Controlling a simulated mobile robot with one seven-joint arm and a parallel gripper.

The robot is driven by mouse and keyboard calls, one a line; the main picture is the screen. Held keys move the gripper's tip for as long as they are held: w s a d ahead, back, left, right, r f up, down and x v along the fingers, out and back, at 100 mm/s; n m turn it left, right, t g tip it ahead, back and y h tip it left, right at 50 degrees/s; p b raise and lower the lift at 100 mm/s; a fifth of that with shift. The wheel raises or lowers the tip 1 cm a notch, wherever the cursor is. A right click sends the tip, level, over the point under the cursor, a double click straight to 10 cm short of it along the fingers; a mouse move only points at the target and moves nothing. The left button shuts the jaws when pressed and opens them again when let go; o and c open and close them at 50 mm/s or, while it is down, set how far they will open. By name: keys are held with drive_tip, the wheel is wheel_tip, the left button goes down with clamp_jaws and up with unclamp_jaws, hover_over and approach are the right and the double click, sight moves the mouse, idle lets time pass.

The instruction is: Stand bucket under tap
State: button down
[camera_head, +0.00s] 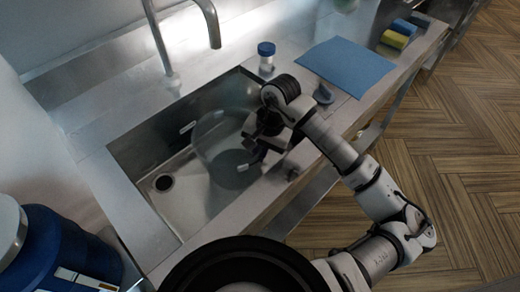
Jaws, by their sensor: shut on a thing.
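A clear, see-through bucket (215,142) is in the steel sink (150,150), towards its right side. Its outline is faint against the metal, and I cannot tell whether it touches the sink floor. My gripper (256,150) is shut on the bucket at its right side; the fingertips are dark and hard to make out. The tap (213,32) rises behind the sink, with its curved spout pointing down. The bucket appears nearer to me than the spout.
The drain (163,182) shows at the sink's left. A blue-lidded jar (266,58) stands behind the sink's right corner. A blue cloth (345,66) and sponges (394,39) lie on the right counter. A blue drum (60,255) stands at lower left.

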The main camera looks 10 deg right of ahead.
drive_tip(key=shift+f+b, duration=0.15)
drive_tip(key=shift+b, duration=0.3)
drive_tip(key=c, duration=1.6)
unclamp_jaws()
drive_tip(key=shift+o, duration=0.2)
drive_tip(key=shift+r+p, duration=0.35)
drive_tip(key=shift+p, duration=0.2)
drive_tip(key=b+v, duration=0.2)
drive_tip(key=v, duration=0.9)
drive_tip(key=shift+r+b, duration=0.35)
drive_tip(key=shift+b, duration=0.05)
drive_tip(key=shift+d, duration=0.1)
